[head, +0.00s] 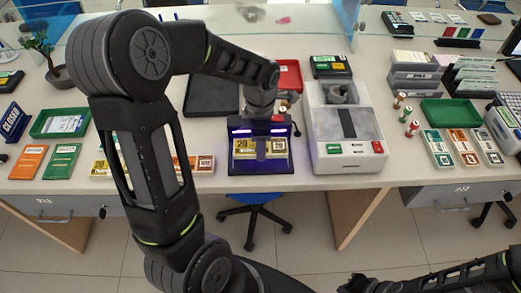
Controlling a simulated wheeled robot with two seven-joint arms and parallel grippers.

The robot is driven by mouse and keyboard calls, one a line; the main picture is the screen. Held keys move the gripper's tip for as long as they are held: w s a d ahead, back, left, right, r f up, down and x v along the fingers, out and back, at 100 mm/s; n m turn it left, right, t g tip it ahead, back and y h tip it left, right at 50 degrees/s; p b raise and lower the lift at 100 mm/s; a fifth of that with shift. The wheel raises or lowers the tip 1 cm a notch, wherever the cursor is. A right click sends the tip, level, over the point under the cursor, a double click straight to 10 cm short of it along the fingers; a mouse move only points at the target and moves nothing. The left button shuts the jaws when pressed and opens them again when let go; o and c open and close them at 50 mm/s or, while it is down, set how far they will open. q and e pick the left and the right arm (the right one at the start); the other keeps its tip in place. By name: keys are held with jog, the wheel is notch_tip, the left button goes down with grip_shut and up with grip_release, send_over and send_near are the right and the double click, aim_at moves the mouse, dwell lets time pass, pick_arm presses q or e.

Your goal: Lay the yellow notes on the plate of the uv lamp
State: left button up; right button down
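The uv lamp (236,168) is a dark box with violet light under its hood, near the counter's front edge. Yellow notes marked 20 (244,149) are on its plate inside the glow. A dark upright strip covers their middle; I cannot tell whether it is a finger or part of the lamp. My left arm reaches over from the left, and its gripper (262,136) is right above or against the lamp. Its fingers cannot be made out, so its hold is unclear. My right gripper (364,285) is low at the bottom edge, away from the counter, partly cut off.
A white counting machine (345,160) stands close right of the lamp. A dark pad (211,97) and a red tray (288,78) are behind. More yellow notes (100,168) lie in a row of bundles at left. A green tray (450,113) is at right.

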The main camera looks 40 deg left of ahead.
pick_arm(q)
jog(key=shift+f, duration=1.85)
jog(key=shift+f, duration=0.1)
jog(key=shift+f, duration=0.15)
jog(key=o, duration=1.4)
jog(key=shift+o, duration=0.2)
jog(key=shift+r, duration=0.25)
notch_tip(320, 180, up, 12)
jog(key=shift+r+b, duration=0.1)
jog(key=shift+b, duration=0.3)
